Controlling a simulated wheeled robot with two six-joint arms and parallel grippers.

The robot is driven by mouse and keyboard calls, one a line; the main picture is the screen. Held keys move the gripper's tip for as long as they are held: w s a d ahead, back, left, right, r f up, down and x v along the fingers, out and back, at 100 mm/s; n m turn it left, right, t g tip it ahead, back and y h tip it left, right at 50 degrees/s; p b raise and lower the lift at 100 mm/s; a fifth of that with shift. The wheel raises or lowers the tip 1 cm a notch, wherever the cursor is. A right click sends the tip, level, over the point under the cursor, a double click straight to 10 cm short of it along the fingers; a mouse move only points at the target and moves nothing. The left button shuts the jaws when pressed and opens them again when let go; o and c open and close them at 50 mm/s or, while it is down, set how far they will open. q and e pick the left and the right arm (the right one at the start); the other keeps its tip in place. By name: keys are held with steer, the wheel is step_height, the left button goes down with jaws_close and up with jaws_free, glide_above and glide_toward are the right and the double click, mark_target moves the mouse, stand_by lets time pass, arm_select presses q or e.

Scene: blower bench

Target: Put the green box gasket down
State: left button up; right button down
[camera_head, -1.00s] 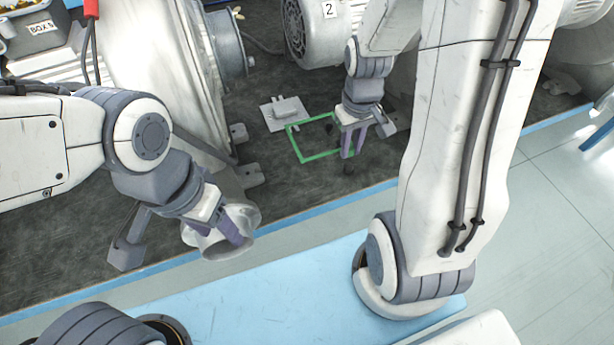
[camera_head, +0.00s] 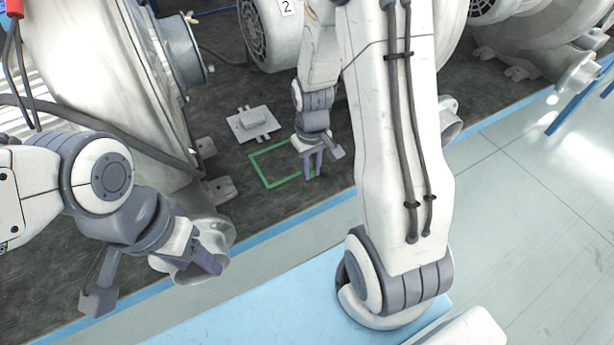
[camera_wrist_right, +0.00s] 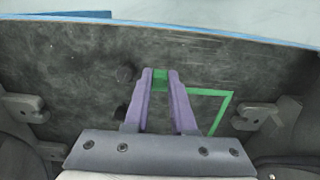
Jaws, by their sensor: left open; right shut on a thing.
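The green box gasket (camera_head: 286,182) is a thin square frame, roughly level over the dark bench top near its front edge. My right gripper (camera_head: 313,171) points down and is shut on one side of it. In the right wrist view the fingers (camera_wrist_right: 160,78) pinch a green strip, and the gasket's other sides (camera_wrist_right: 210,92) extend to the right. I cannot tell whether the gasket touches the bench. My left gripper (camera_head: 211,254) is open beside a pale pipe flange (camera_head: 222,236) at the left, away from the gasket.
A large pale blower housing (camera_head: 110,70) stands left, and a motor marked 2 (camera_head: 268,35) stands behind. Bare bench (camera_head: 225,170) surrounds the gasket.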

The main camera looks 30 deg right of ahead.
mark_target(307, 186)
steer(key=shift+w+a+f, duration=0.2)
steer(key=shift+w+f, duration=0.3)
steer(key=shift+f, duration=1.85)
steer(key=shift+f, duration=0.2)
steer(key=c, duration=0.8)
jaws_free()
steer(key=shift+o, duration=0.2)
steer(key=shift+r, duration=0.1)
